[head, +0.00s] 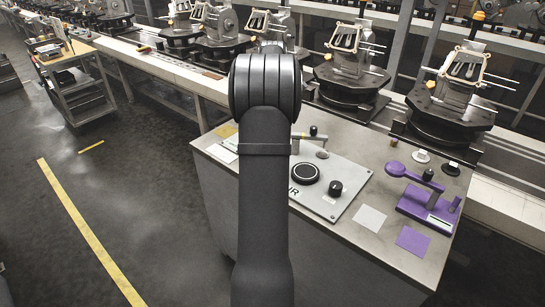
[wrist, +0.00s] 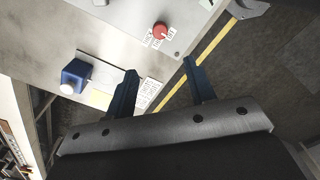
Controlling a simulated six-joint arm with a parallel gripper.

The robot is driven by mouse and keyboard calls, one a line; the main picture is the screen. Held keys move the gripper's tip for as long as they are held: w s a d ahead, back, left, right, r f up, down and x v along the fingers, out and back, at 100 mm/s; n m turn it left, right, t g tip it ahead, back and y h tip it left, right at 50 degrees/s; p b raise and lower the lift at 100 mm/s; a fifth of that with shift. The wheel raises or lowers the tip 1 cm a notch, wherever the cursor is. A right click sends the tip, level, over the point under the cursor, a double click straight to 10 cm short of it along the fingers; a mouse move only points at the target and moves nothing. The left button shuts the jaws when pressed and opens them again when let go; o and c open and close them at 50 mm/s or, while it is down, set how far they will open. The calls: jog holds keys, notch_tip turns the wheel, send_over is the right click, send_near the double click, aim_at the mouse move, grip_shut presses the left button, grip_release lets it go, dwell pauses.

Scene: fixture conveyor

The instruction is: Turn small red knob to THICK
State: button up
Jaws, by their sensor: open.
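The small red knob (wrist: 160,30) shows in the wrist view at the upper middle, on a light grey panel (wrist: 130,12). Small white labels (wrist: 152,42) with dark print sit around it; I cannot read them or tell its setting. My gripper (wrist: 160,66) is open and empty, its two dark blue fingers apart. In that view the knob lies beyond the fingertips, between their lines, and nothing touches it. In the head view my arm hides the gripper and the knob.
A blue box with a white button (wrist: 75,73) stands left of my fingers. In the head view, the bench (head: 345,135) carries a black dial (head: 305,173), a black knob (head: 335,188) and a purple lever device (head: 428,209). Conveyor fixtures (head: 450,100) stand behind. Open floor lies left.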

notch_tip(320, 180, down, 16)
jog(key=shift+f, duration=0.15)
dwell(0.3)
jog(key=c, duration=1)
